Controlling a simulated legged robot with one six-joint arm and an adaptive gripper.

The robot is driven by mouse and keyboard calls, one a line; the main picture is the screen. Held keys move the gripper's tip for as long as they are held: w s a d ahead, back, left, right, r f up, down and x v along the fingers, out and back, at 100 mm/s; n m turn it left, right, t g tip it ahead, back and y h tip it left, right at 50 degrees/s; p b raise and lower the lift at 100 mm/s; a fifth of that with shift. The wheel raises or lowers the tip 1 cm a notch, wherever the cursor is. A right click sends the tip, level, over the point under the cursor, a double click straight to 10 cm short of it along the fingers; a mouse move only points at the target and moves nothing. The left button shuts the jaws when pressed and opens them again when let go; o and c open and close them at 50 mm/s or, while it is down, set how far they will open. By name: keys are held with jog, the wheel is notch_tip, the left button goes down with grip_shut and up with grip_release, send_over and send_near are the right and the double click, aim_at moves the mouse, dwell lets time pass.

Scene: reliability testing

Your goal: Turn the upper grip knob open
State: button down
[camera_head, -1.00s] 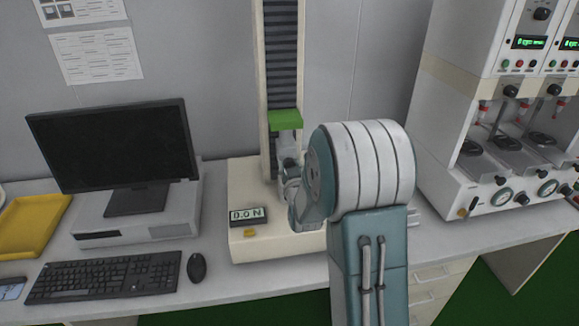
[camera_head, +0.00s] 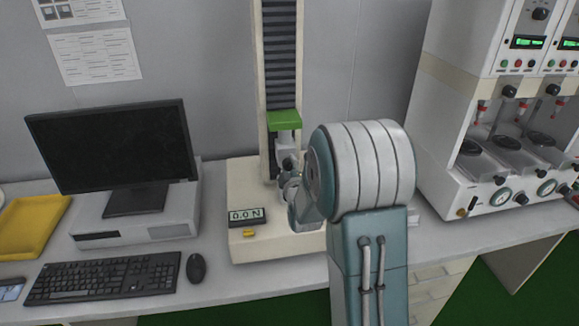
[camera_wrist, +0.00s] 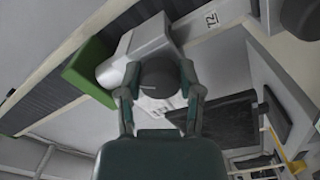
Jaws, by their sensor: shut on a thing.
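The upper grip (camera_head: 285,139) is a pale body under a green block (camera_head: 284,120) on the testing machine's column. In the wrist view the green block (camera_wrist: 90,68) and pale grip body (camera_wrist: 138,45) sit above and left of the knob. The upper grip knob (camera_wrist: 160,78) is dark and round with a light line across its face. My gripper (camera_wrist: 160,82) is shut on the knob, one finger at each side. In the head view my arm hides part of the machine, and my gripper (camera_head: 289,180) shows small below the grip.
The cream machine base (camera_head: 245,180) carries a force display (camera_head: 246,216) reading 0.0 N. A monitor (camera_head: 115,145), keyboard (camera_head: 105,278) and mouse (camera_head: 196,268) are to the left. A white multi-station instrument (camera_head: 440,150) stands to the right.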

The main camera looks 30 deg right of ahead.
jog(key=n, duration=0.4)
jog(key=shift+a+f+n, duration=0.1)
jog(key=shift+f+n, duration=0.1)
jog(key=shift+n, duration=1.7)
jog(key=shift+f, duration=0.1)
jog(key=shift+c, duration=1.3)
grip_release()
jog(key=shift+r, duration=0.2)
jog(key=v, duration=1.2)
